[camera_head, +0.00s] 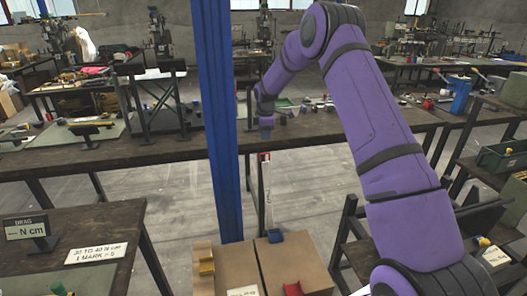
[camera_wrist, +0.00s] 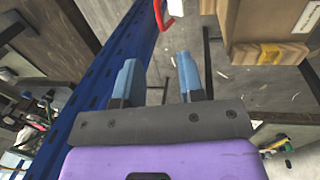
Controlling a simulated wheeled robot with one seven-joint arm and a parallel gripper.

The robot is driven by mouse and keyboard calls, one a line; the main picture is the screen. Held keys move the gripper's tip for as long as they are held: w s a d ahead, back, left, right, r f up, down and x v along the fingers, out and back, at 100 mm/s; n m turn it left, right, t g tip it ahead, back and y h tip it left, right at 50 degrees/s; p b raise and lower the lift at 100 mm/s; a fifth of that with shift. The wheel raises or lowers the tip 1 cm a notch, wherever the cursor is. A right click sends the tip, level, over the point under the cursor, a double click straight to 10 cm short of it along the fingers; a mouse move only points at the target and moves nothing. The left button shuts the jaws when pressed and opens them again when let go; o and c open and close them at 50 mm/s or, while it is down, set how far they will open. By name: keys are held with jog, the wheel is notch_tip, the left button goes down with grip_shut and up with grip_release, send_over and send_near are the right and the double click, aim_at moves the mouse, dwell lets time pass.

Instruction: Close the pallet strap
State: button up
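Two cardboard boxes (camera_head: 288,262) stand low beside the blue post in the head view, with a blue clip-like piece (camera_head: 275,236) on top. A red clip-like piece (camera_head: 293,289) and a yellow one (camera_head: 206,267) are also on the boxes. A thin pale strip (camera_head: 268,205) hangs above the boxes, with a red piece (camera_head: 265,157) at its top; I cannot tell whether this is the pallet strap. My gripper (camera_wrist: 158,72) is open and empty in the wrist view. A red curved piece (camera_wrist: 164,14) lies beyond the fingertips, apart from them. A box (camera_wrist: 262,38) is at upper right.
A blue perforated post (camera_head: 216,120) stands left of my gripper; it also runs close by in the wrist view (camera_wrist: 95,85). A long dark workbench (camera_head: 130,152) crosses behind. A bench with signs (camera_head: 80,220) is at lower left, and shelves with bins (camera_head: 500,158) are at right.

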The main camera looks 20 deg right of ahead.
jog(key=f, duration=0.3)
jog(key=w+f, duration=0.1)
jog(key=f, duration=0.5)
jog(key=shift+w+d+f, duration=0.15)
jog(key=shift+w+f, duration=0.05)
jog(key=shift+w, duration=0.1)
jog(key=shift+c, duration=0.2)
grip_shut()
